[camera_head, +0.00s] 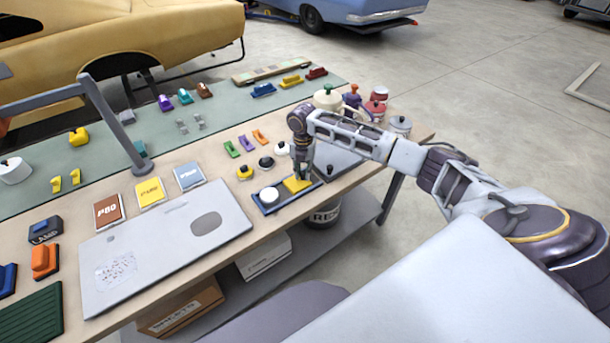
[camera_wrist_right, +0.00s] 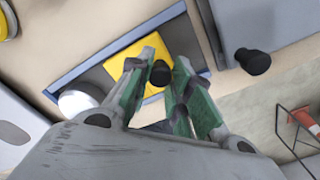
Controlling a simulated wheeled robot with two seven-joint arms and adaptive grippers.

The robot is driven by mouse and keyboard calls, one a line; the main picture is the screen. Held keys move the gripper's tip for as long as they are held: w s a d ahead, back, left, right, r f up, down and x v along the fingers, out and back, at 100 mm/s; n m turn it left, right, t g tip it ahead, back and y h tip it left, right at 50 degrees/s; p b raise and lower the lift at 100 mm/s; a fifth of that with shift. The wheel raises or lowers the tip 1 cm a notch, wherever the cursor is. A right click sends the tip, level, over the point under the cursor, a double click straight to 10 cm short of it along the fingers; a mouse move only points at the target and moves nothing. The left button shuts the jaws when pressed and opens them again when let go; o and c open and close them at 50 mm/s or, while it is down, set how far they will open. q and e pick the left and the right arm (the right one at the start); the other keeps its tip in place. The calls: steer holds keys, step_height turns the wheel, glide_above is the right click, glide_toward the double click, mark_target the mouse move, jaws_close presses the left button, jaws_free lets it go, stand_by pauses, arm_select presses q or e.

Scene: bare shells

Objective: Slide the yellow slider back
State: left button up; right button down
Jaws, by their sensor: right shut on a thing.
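The yellow slider (camera_head: 293,186) is a flat yellow plate in a dark blue tray (camera_head: 262,206) near the table's front edge. It sits in the right part of the tray, with a white round piece (camera_head: 269,195) to its left. My right gripper (camera_head: 303,174) reaches down onto the slider from above. In the right wrist view, its green-padded fingers (camera_wrist_right: 160,76) are closed around a small black knob (camera_wrist_right: 160,72) on the yellow plate (camera_wrist_right: 118,67). The fingers hide part of the plate. My left gripper is not in view.
A grey panel (camera_head: 165,245) lies left of the tray. Yellow, black and white knobs (camera_head: 266,162) stand just behind it. A grey plate with a black knob (camera_head: 330,169) lies to the right. Pots and jars (camera_head: 376,108) stand at the table's far right corner.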

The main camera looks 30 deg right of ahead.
steer(key=shift+w+d+r+p, duration=0.15)
steer(key=shift+d+p, duration=0.3)
steer(key=shift+d, duration=1.55)
steer(key=c, duration=1.3)
jaws_free()
steer(key=shift+d, duration=0.1)
steer(key=shift+o, duration=0.2)
steer(key=shift+a+r, duration=0.1)
steer(key=shift+a, duration=0.1)
step_height(320, 180, up, 12)
steer(key=shift+d+f, duration=0.15)
steer(key=shift+f, duration=0.1)
